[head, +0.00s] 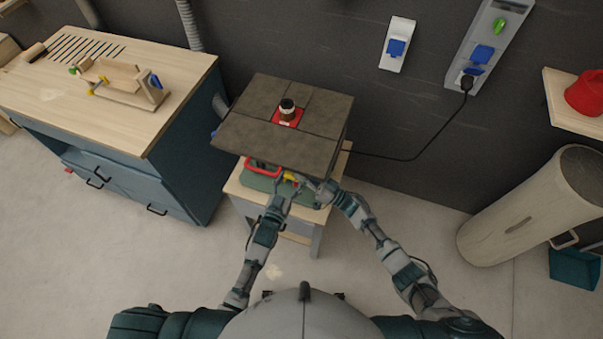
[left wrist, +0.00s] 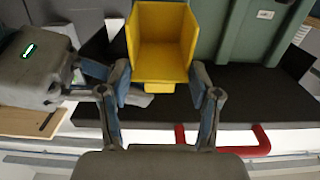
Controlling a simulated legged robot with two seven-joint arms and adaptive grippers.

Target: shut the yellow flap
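The yellow flap (head: 291,177) sits at the front of a green machine body (head: 262,182), under the dark machine top (head: 262,136). In the left wrist view the yellow flap (left wrist: 160,42) is a box-like piece with an open hollow facing the camera. My left gripper (head: 285,188) is open, with one finger on each side of the flap's lower part in the wrist view (left wrist: 162,85); I cannot tell if they touch it. My right gripper (head: 322,188) is close beside it on the right, partly hidden under the top's edge. Its fingers are too unclear to read.
A red handle (head: 262,166) is left of the flap. A wooden workbench (head: 120,65) stands left, a large pale cylinder (head: 530,205) right. The front floor is clear.

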